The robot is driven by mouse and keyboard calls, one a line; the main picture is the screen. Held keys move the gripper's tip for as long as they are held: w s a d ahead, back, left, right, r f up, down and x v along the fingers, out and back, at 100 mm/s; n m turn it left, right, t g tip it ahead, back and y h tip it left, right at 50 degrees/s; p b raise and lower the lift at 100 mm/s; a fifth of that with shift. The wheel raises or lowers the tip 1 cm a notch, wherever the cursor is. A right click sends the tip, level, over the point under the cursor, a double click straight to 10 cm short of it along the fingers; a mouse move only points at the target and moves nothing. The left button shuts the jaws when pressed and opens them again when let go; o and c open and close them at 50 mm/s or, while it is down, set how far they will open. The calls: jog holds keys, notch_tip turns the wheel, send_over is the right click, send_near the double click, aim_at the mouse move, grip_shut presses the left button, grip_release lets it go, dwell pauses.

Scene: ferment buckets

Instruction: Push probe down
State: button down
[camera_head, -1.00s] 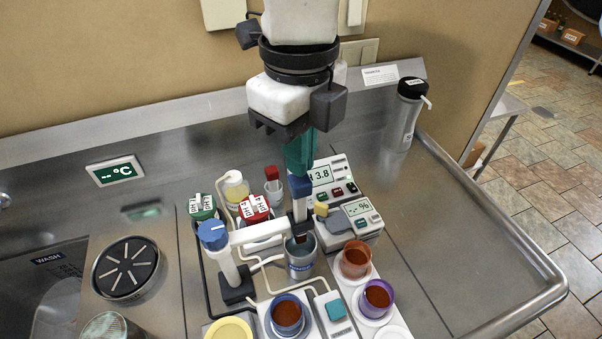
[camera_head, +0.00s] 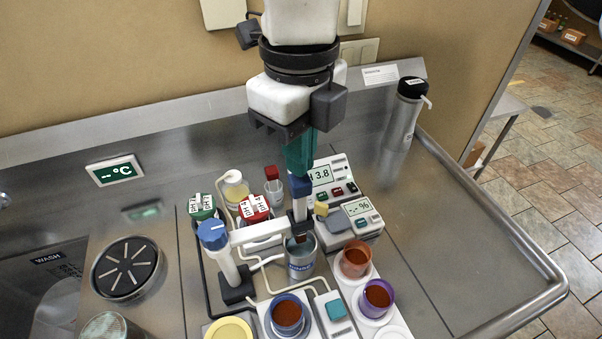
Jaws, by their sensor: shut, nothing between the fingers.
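My gripper (camera_head: 300,168), with green fingers, is shut and empty. It points down right at the blue top of the probe and appears to touch it. The exact contact is too small to tell.
A pH meter (camera_head: 326,175) reading 3.8 and a % meter (camera_head: 358,213) stand right of the probe. Bottles with green (camera_head: 202,203) and red (camera_head: 254,207) caps stand left. Cups with brown liquid (camera_head: 287,316) are in front.

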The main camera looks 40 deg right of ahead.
aim_at(300, 188)
jog(key=shift+f+b, duration=0.95)
jog(key=shift+f, duration=0.05)
jog(key=shift+f+b, duration=0.3)
jog(key=shift+f, duration=0.05)
jog(key=shift+f+b, duration=2.15)
jog(key=shift+r, duration=0.2)
jog(key=shift+r+p, duration=1.45)
jog(key=shift+r, duration=1)
jog(key=shift+f, duration=0.1)
